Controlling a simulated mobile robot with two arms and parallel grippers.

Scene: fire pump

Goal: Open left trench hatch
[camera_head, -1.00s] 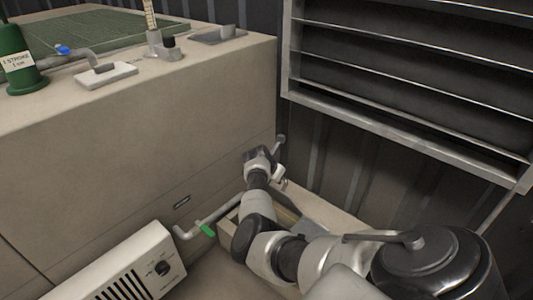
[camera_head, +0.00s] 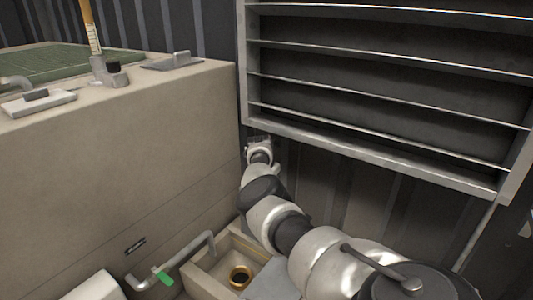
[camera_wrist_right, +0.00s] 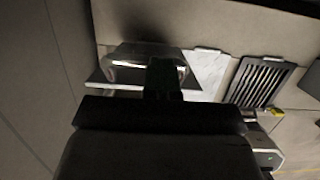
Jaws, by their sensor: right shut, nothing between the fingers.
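My right gripper (camera_head: 258,147) is at the end of the arm coming from the lower right, in front of the dark wall below the shelf frame. It is shut and empty. In the right wrist view its dark fingers (camera_wrist_right: 163,78) overlap a metal plate with a raised handle (camera_wrist_right: 125,75); I cannot tell whether they touch. I cannot tell which plate is the left trench hatch. In the head view a beige trench box (camera_head: 205,283) is partly open, with a brass ring (camera_head: 240,276) inside. A grey plate (camera_head: 272,282) lies at its right, partly hidden by my arm. My left gripper is not in view.
A large beige tank (camera_head: 120,150) fills the left. A grey pipe (camera_head: 190,248) with a green handle (camera_head: 163,276) runs into the box. A metal shelf frame (camera_head: 370,155) overhangs at right. The wrist view also shows a slotted dark panel (camera_wrist_right: 258,82).

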